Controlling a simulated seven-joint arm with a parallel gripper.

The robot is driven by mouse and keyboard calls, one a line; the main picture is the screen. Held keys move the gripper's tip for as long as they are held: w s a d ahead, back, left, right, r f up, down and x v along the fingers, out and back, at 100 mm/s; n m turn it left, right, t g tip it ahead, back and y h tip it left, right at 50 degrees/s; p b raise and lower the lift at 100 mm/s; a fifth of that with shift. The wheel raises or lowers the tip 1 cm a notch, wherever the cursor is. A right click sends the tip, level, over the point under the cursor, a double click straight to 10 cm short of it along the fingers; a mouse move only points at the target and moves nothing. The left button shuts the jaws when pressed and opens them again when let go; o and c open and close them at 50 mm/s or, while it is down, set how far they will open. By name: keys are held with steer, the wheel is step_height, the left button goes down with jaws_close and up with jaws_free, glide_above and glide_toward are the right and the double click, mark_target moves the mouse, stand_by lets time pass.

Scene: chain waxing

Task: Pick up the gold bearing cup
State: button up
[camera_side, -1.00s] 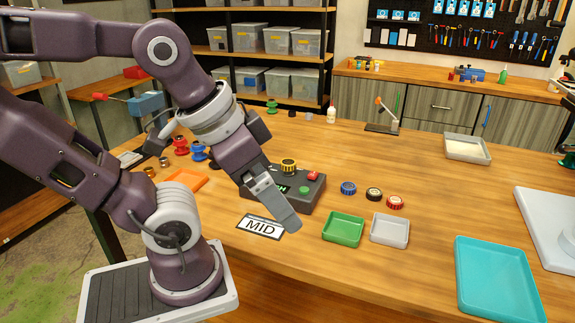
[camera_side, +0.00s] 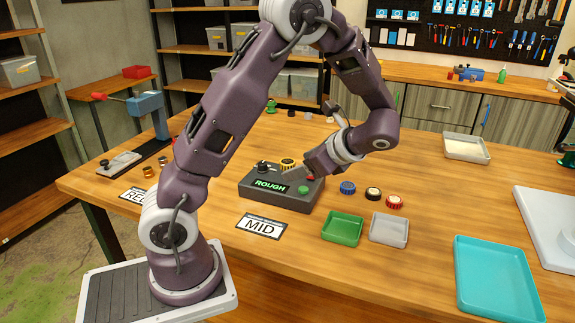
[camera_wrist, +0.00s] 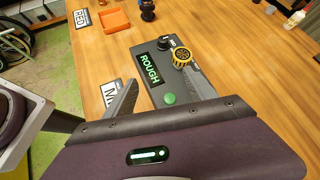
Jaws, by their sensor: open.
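A gold and black ridged piece (camera_side: 288,163) sits on the dark control box (camera_side: 262,200), near its back edge; it also shows in the wrist view (camera_wrist: 182,58). I cannot tell for sure which of these is the gold bearing cup. My gripper (camera_side: 296,173) is open and low over the right part of the box. In the wrist view my gripper (camera_wrist: 158,85) has its fingers wide apart; the right finger reaches close to the gold ridged piece. Contact cannot be told.
The box shows "ROUGH" and has a black knob and green button. Blue (camera_side: 348,188), black (camera_side: 373,194) and red (camera_side: 395,201) ridged pieces lie right of it. Green (camera_side: 343,228), grey (camera_side: 389,230) and teal (camera_side: 497,275) trays stand in front. An orange tray (camera_wrist: 115,20) lies beyond.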

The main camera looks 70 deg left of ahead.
mark_target(289, 162)
steer(key=w+a+f+m+y, duration=0.1)
steer(key=a, duration=0.1)
steer(key=w+a+f+m+y, duration=0.2)
steer(key=shift+w+f+g, duration=0.2)
steer(key=shift+g, duration=0.1)
steer(key=x, duration=0.6)
steer(key=shift+s+a+r, duration=0.15)
steer(key=shift+a, duration=0.35)
jaws_close()
